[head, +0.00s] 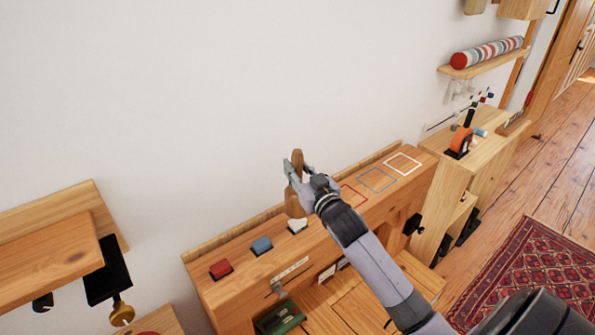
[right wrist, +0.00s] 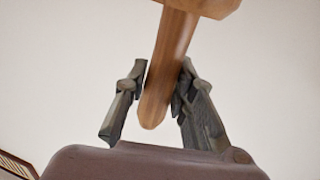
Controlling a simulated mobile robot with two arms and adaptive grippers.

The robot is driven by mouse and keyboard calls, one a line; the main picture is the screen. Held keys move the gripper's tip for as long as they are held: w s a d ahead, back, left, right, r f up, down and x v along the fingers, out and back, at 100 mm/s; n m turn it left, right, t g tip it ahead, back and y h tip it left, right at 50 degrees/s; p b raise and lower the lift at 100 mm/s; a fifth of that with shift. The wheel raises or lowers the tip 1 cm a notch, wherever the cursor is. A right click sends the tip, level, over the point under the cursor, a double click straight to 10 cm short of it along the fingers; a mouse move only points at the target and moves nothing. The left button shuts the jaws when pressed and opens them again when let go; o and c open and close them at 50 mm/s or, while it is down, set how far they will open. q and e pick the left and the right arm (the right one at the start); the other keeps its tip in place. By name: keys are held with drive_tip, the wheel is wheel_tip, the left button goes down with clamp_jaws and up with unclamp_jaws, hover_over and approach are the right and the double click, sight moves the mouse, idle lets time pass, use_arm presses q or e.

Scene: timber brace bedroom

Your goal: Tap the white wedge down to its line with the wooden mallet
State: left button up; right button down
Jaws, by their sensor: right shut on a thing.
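My right gripper (head: 299,181) is shut on the handle of the wooden mallet (head: 295,206) above the long wooden bench (head: 238,284). In the right wrist view the mallet handle (right wrist: 167,65) runs between the fingers of the gripper (right wrist: 158,95), with part of the mallet's head at the top edge. The white wedge (head: 298,228) shows at the bench top just below the mallet, partly covered by it. I cannot tell whether mallet and wedge touch. No line on the wedge can be made out. My left gripper is not in view.
A red block (head: 221,269) and a blue block (head: 261,246) sit left of the white wedge. Red, blue and white (head: 403,163) outlines mark the bench's right part. A wall rises behind. A wooden cabinet (head: 480,150) with tools stands at right, and a shelf (head: 50,255) at left.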

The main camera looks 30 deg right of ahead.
drive_tip(key=shift+r, duration=0.15)
wheel_tip(320, 180, down, 5)
drive_tip(key=b, duration=0.3)
drive_tip(key=shift+r, duration=0.2)
drive_tip(key=shift+r+p, duration=0.45)
drive_tip(key=shift+r, duration=0.2)
wheel_tip(320, 180, up, 5)
drive_tip(key=p, duration=0.4)
drive_tip(key=shift+f+p, duration=0.2)
drive_tip(key=shift+p, duration=0.1)
drive_tip(key=shift+f, duration=0.1)
